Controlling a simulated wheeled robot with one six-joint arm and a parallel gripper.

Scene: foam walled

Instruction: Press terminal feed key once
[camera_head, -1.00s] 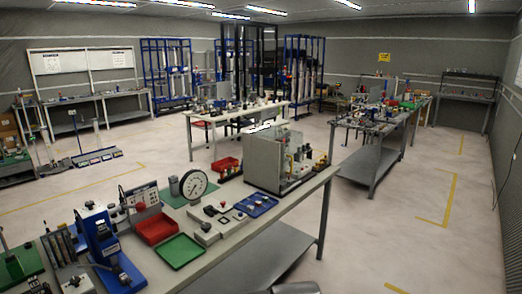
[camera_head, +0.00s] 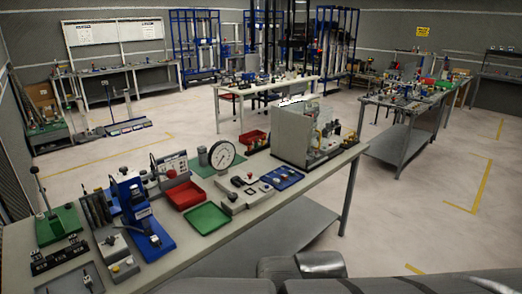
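No key in the camera view is readable as the terminal feed key. On the near bench (camera_head: 300,190), a light grey block (camera_head: 232,205) carries small black and red buttons. A grey box (camera_head: 118,252) with small knobs, one of them yellow, stands in front of a blue press (camera_head: 137,215). Labels on both are too small to read. My gripper is not in view. Dark grey links of my arm cross the bottom right, apart from these controls in the picture.
The near bench also holds a red tray (camera_head: 184,195), a green tray (camera_head: 208,219), a round dial gauge (camera_head: 221,155), a blue tray (camera_head: 282,177) and a grey-panelled unit (camera_head: 305,130). A green-based lever device (camera_head: 57,225) stands far left.

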